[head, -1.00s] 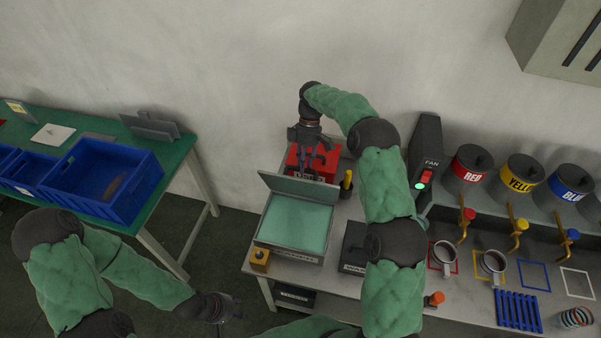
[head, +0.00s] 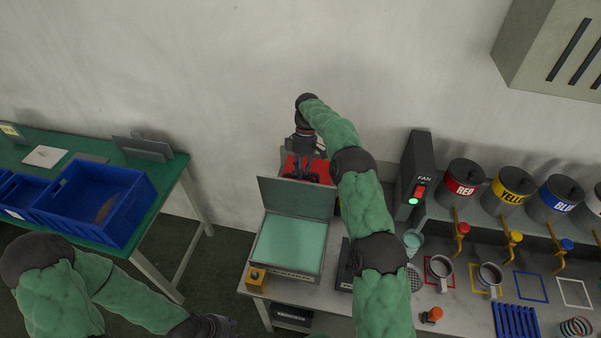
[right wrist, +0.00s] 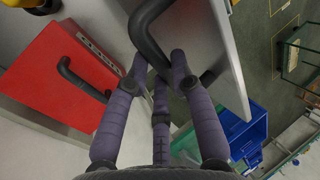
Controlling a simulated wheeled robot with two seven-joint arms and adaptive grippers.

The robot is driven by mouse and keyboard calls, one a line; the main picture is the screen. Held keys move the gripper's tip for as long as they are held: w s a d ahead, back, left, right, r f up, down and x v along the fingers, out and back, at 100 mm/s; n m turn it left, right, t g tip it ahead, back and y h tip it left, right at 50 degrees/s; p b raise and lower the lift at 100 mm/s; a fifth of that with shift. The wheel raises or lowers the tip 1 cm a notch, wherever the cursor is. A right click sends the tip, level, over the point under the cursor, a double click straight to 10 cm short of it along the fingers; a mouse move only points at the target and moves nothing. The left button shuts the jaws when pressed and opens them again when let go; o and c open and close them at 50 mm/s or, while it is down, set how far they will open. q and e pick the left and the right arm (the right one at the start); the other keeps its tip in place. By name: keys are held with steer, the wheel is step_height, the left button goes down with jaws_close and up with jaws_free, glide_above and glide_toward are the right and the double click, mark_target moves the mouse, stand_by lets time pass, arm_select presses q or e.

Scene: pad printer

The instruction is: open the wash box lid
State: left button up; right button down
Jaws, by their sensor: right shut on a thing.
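The wash box (head: 288,246) stands on the bench with a pale green interior. Its grey lid (head: 296,198) stands raised at the back edge, its inner face showing in the head view. The lid also shows in the right wrist view (right wrist: 213,40), with a black bar handle (right wrist: 147,30). My right gripper (head: 301,172) is behind the lid, shut on the handle; its fingers (right wrist: 160,68) close around the bar. My left gripper (head: 214,326) is low at the bottom edge of the head view, away from the box; its fingers are not clear.
A red box (head: 322,167) with its own black handle (right wrist: 75,75) stands just behind the lid. The fan unit (head: 417,180), paint pots (head: 463,181) and mugs (head: 440,268) are to the right. A green table with blue bins (head: 118,222) is at the left.

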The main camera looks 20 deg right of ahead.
steer(key=shift+x, duration=0.9)
steer(key=c, duration=1)
jaws_free()
steer(key=shift+d+f, duration=0.1)
steer(key=shift+d, duration=0.1)
steer(key=shift+c, duration=0.2)
step_height(320, 180, up, 10)
steer(key=shift+w+r, duration=0.2)
